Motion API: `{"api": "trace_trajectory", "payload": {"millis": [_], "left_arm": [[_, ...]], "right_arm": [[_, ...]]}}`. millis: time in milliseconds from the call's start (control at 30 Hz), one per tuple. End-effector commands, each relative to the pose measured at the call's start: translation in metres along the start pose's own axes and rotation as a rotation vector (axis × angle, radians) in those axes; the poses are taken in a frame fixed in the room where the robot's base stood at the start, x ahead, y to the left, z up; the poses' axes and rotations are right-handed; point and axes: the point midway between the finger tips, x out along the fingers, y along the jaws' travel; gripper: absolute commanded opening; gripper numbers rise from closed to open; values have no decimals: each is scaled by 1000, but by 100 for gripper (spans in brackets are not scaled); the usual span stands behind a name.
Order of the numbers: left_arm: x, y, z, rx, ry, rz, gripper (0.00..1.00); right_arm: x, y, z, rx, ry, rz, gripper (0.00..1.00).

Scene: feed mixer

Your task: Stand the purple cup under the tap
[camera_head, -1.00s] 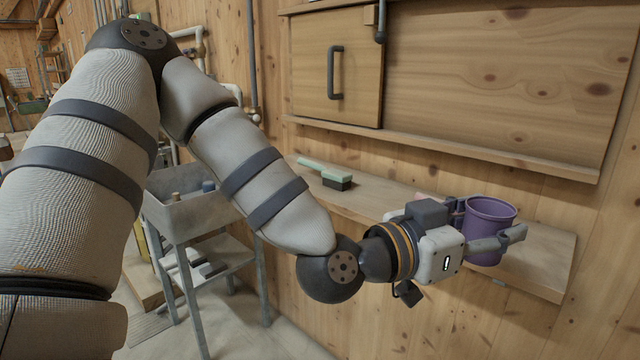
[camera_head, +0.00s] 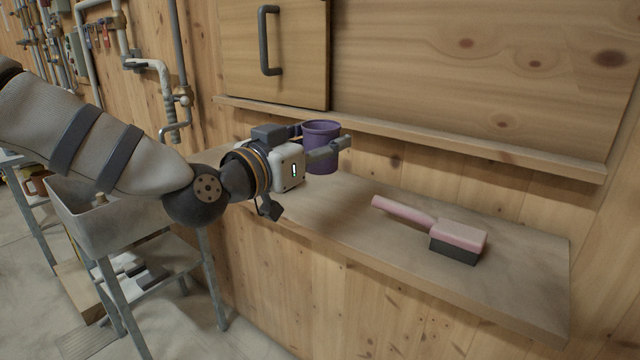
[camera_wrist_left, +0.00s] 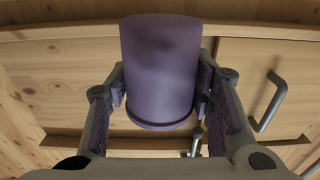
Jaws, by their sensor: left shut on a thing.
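My left gripper (camera_head: 325,146) is shut on the purple cup (camera_head: 321,128), holding it from the side. The cup is upright, its open rim on top, over the left part of the wooden shelf; I cannot tell whether its base touches the shelf. In the left wrist view the cup (camera_wrist_left: 161,68) sits between both fingers and appears upside down. The tap (camera_head: 174,127) is on the wall pipe at the left, above the grey sink (camera_head: 110,222). The cup is well to the right of it. My right gripper is not in view.
A pink brush (camera_head: 455,237) lies on the right part of the wooden shelf (camera_head: 350,215). A ledge (camera_head: 420,133) and a cupboard door with a dark handle (camera_head: 269,42) are above it. The sink stands on a metal frame, with my left forearm above it.

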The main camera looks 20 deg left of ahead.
Motion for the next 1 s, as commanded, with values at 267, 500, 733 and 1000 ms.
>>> {"api": "trace_trajectory", "payload": {"millis": [267,500,733,1000], "left_arm": [[39,-22,65,-8,-20,0,29],[47,-28,98,-9,-22,0,29],[46,-27,100,-4,-11,1,29],[46,-27,104,-4,-12,0,63]], "right_arm": [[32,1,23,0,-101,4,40],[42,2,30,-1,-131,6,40],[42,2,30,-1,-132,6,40],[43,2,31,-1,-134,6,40]]}}
